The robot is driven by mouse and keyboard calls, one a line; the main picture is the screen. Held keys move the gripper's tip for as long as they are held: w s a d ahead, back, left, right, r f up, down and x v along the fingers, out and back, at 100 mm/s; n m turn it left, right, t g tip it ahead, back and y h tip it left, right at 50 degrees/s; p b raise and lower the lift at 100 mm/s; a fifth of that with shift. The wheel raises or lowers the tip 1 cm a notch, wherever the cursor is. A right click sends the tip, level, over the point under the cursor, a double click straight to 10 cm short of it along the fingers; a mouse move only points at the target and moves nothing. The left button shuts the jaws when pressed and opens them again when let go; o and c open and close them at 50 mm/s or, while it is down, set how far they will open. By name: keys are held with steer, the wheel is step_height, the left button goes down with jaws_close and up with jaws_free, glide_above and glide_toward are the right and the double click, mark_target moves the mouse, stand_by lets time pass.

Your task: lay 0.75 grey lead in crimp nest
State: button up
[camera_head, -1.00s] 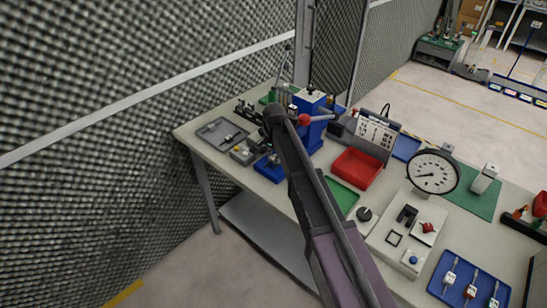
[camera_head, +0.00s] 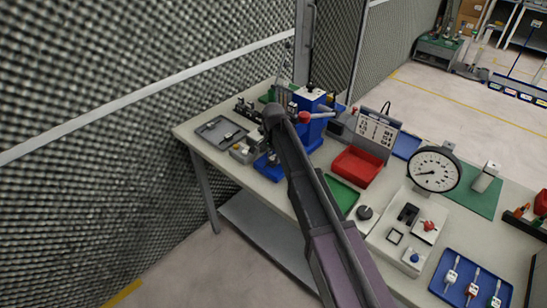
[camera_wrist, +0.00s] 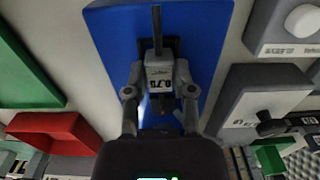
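In the wrist view my gripper (camera_wrist: 159,88) has a finger on each side of a small grey lead (camera_wrist: 159,72) with a white label that seems to read 0.75. The fingertips appear to touch its sides. A dark stem rises from the lead toward the top of the picture. The lead is over a blue block (camera_wrist: 105,35) with a dark fitting behind it, possibly the crimp nest; I cannot tell whether the lead touches it. In the head view my arm hides the gripper and lead, with the blue block (camera_head: 268,171) partly showing below.
A blue press (camera_head: 312,130) with a red knob stands behind my arm. A grey tray (camera_head: 207,138) lies left. A red bin (camera_head: 357,167), green tray (camera_head: 342,193) and dial gauge (camera_head: 434,169) are to the right. A blue tray (camera_head: 440,284) holds several leads at front right.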

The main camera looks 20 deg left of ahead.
steer(key=o, duration=0.5)
steer(key=shift+r, duration=0.15)
